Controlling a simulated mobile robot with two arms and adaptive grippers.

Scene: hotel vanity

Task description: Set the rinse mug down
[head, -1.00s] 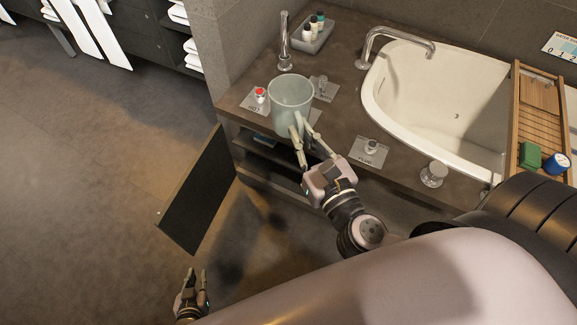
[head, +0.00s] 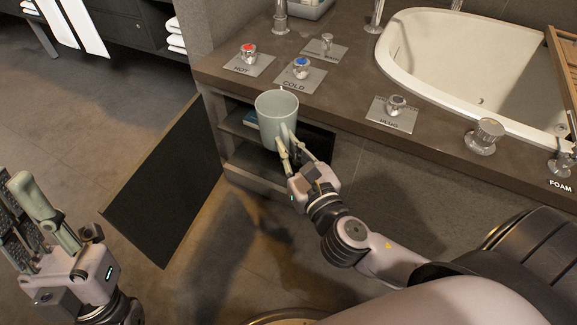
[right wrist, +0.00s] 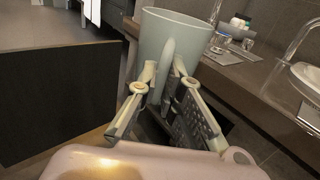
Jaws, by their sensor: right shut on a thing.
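The rinse mug (head: 275,118), pale grey-green and upright, is in the air before the counter's front edge. It overlaps the open shelf space under the counter in the head view. My right gripper (head: 287,136) is shut on its handle from the near side. In the right wrist view the mug (right wrist: 178,35) stands beyond the fingers, its handle between them (right wrist: 166,75). My left gripper (head: 28,205) is at the lower left, open and empty, away from the mug.
The dark stone counter (head: 350,85) carries the HOT knob (head: 248,53), COLD knob (head: 301,67) and PLUG knob (head: 396,104) on plates. An open cabinet with shelves (head: 243,160) lies below; its dark door (head: 165,185) stands swung out left. The white basin (head: 425,50) is behind right.

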